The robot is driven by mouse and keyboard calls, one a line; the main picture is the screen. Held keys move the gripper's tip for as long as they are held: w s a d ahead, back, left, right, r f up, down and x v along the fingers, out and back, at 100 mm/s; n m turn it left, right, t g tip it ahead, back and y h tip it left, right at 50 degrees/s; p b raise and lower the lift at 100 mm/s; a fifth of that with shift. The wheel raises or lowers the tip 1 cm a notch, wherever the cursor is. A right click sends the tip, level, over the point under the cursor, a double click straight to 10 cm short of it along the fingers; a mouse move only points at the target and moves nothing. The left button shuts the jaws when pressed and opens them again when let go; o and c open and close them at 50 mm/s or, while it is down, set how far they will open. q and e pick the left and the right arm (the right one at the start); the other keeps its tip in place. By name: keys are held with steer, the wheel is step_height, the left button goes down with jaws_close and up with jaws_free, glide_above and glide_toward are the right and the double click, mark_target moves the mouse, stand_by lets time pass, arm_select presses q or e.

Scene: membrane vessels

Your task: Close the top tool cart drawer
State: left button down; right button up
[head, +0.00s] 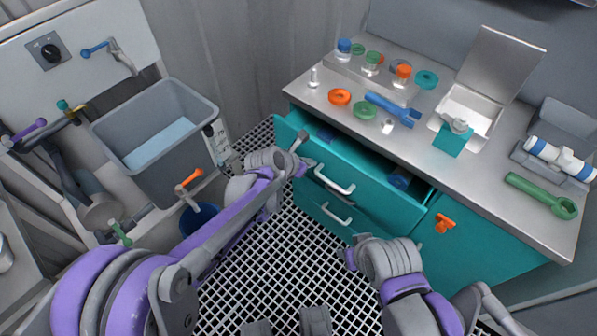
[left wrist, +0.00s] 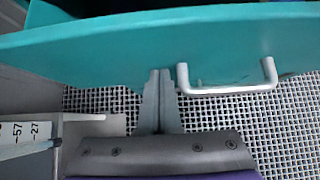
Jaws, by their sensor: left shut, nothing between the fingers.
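The top tool cart drawer (head: 360,190) is teal and stands partly open, with dark blue items showing inside. Its pale bar handle (head: 334,181) is on the front, and in the left wrist view the handle (left wrist: 228,88) is right of my fingers. My left gripper (head: 301,140) is shut and empty at the left part of the drawer front. In the left wrist view its fingertips (left wrist: 160,74) overlap the drawer front's lower part; I cannot tell whether they touch. My right gripper (head: 351,256) is low, in front of the cart; its fingers are not clear.
The steel cart top (head: 310,92) holds colored rings, bottles, a blue tool, an open box and a green wrench. A second handle (head: 336,216) is below the drawer. An orange latch (head: 446,223) is at right. A grey sink (head: 160,140) stands left.

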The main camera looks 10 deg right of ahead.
arm_select(q)
steer(key=w+d, duration=0.4)
steer(key=d, duration=0.1)
steer(key=shift+w+d, duration=0.2)
steer(key=shift+d, duration=0.15)
steer(key=shift+w+r, duration=0.1)
steer(key=shift+r, duration=0.05)
arm_select(e)
steer(key=shift+r, duration=0.15)
arm_select(q)
steer(key=shift+d, duration=0.15)
arm_select(e)
steer(key=shift+a, duration=0.1)
